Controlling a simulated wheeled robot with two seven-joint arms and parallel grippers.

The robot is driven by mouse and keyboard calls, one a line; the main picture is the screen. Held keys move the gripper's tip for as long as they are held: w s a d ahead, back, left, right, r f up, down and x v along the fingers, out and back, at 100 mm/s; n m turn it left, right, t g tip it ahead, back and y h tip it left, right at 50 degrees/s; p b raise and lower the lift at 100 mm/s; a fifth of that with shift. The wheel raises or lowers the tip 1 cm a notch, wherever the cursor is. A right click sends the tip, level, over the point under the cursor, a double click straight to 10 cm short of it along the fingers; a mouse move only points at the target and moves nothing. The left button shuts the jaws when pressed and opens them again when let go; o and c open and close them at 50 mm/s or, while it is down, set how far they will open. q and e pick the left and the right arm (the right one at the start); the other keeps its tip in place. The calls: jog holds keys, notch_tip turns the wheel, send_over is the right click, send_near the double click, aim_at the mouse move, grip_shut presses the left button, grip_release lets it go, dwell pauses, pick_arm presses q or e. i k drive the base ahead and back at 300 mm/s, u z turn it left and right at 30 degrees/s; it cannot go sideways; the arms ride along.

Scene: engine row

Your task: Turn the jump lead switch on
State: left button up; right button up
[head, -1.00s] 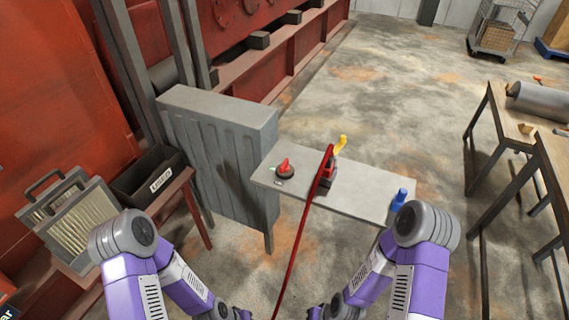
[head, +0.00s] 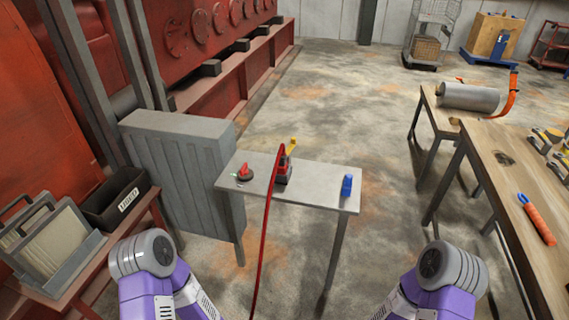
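A red rotary switch (head: 244,172) on a dark round base sits on the left part of a small grey table (head: 318,192). Right of it stands a red and black clamp-like device (head: 283,172) with a yellow lever (head: 292,146). A red cable (head: 265,235) runs from this device down toward the bottom of the picture. A blue object (head: 347,185) stands near the table's right end. I cannot read the switch's setting. Both my purple arms reach in from the bottom, and neither gripper shows; they are below the picture edge.
A grey ribbed cabinet (head: 180,170) stands against the table's left side. A black bin (head: 116,197) sits on a red bench at left. A wooden workbench (head: 512,185) with an orange-handled tool (head: 537,218) is at right. Floor between table and workbench is clear.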

aim_at(244, 171)
jog(key=z, duration=0.6)
jog(key=i, duration=1)
jog(key=u, duration=0.85)
